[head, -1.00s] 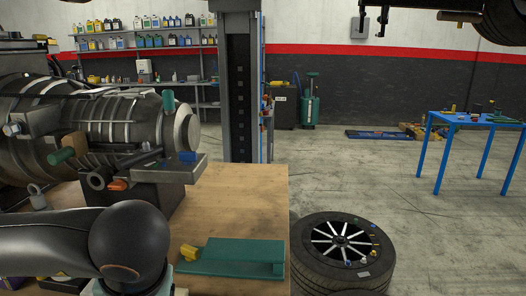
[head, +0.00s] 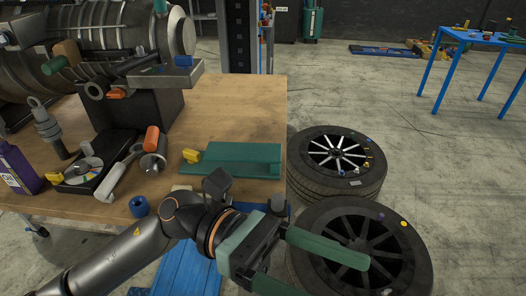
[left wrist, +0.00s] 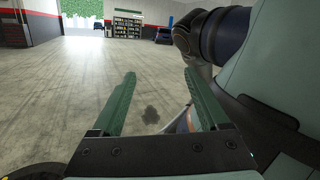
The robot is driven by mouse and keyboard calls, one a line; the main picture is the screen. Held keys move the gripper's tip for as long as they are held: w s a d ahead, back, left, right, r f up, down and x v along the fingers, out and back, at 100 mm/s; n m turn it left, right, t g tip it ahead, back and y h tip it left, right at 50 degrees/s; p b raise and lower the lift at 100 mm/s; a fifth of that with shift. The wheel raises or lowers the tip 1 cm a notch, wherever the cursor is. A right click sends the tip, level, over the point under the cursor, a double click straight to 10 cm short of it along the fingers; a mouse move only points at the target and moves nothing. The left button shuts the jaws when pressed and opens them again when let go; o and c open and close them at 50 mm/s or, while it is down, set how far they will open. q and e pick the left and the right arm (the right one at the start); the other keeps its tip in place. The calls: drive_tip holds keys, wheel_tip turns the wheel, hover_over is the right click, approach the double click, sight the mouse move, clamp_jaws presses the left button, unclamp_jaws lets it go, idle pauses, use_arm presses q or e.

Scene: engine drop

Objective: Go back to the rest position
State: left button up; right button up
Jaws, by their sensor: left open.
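My right gripper shows in neither view.
The wooden table (head: 225,115) holds an engine (head: 110,38), a green tray (head: 235,158), a purple bottle (head: 17,168) and small tools. Two tires, one farther (head: 300,180) and one nearer (head: 415,250), lie right of it. A blue table (head: 432,75) stands at the far right; open floor lies between.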

use_arm(q)
drive_tip(key=w+a+n+t+h, duration=0.3)
drive_tip(key=w+n+t+h, duration=0.4)
drive_tip(key=w+n+t, duration=0.9)
drive_tip(key=w+a+f+n+t+y, duration=0.2)
drive_tip(key=a+f+n+t+y, duration=0.35)
drive_tip(key=n, duration=0.65)
drive_tip(key=w+a+f+n+t+y, duration=0.25)
drive_tip(key=f+n+t+y, duration=0.45)
drive_tip(key=n, duration=0.5)
drive_tip(key=s+a+f+n+g+y, duration=0.1)
drive_tip(key=a+f+n+y, duration=0.1)
drive_tip(key=a+f+n, duration=0.3)
drive_tip(key=s+f+n+g+y, duration=0.1)
drive_tip(key=f+n+g+y, duration=0.15)
drive_tip(key=f, duration=0.45)
drive_tip(key=s+a+f+n+g+y, duration=0.2)
drive_tip(key=s+a+f+n+g, duration=0.1)
drive_tip(key=s+f, duration=0.4)
drive_tip(key=s+a+f+n+g+y, duration=0.2)
drive_tip(key=s+a+f+n, duration=0.3)
drive_tip(key=f, duration=0.7)
drive_tip(key=shift+s+f+g+y, duration=0.3)
drive_tip(key=shift+s+g, duration=0.5)
drive_tip(key=shift+s, duration=0.2)
drive_tip(key=shift+r, duration=0.1)
